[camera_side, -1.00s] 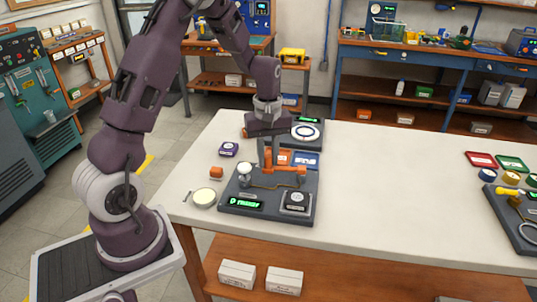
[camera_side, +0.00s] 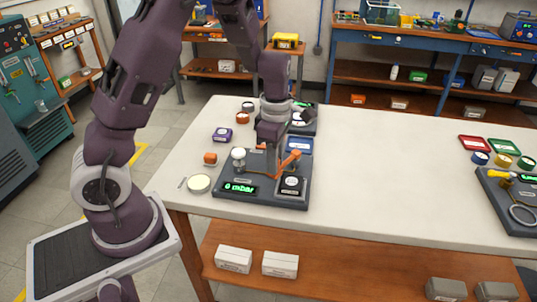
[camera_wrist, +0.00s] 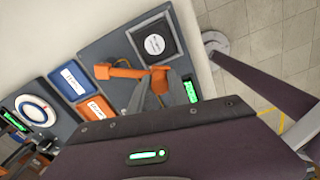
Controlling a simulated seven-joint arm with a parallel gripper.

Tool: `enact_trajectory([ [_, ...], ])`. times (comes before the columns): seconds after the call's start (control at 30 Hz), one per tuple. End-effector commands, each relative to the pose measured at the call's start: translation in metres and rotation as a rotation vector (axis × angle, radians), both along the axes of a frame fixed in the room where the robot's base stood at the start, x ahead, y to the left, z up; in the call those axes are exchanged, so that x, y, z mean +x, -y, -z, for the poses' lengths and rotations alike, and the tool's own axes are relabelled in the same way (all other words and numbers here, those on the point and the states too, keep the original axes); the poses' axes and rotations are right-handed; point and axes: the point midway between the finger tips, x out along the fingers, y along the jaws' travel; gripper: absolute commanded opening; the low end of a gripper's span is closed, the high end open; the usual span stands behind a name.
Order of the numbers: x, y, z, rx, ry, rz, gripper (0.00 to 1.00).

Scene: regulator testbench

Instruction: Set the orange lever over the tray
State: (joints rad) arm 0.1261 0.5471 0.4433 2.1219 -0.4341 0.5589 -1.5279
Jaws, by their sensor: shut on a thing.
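The orange lever (camera_side: 290,161) is on the dark testbench panel (camera_side: 233,201). In the side view its visible arm slants up and right. In the wrist view the lever (camera_wrist: 122,72) points left, toward the blue tray (camera_wrist: 71,79); an orange tray (camera_wrist: 97,111) lies beside that. The blue tray also shows in the side view (camera_side: 299,146). My gripper (camera_side: 273,172) reaches down to the panel. In the wrist view my gripper (camera_wrist: 157,86) is shut on the lever's thicker end, and its fingers partly hide that end.
A square black gauge (camera_wrist: 153,43) sits close to the lever. A white knob (camera_side: 238,153) and a green display (camera_side: 240,188) reading "0 mbar" are on the panel's left. A second panel (camera_side: 511,195) stands far right. The table middle is clear.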

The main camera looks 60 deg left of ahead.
Motion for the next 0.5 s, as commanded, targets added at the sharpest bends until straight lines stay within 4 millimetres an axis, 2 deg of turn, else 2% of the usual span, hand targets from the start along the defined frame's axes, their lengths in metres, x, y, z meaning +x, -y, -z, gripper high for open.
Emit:
enact_trajectory([
  [0.2,0.008,0.018,0.0,0.0,0.002,-0.187,0.0],
  [0.5,0.018,0.033,0.0,0.0,0.002,-0.393,0.0],
])
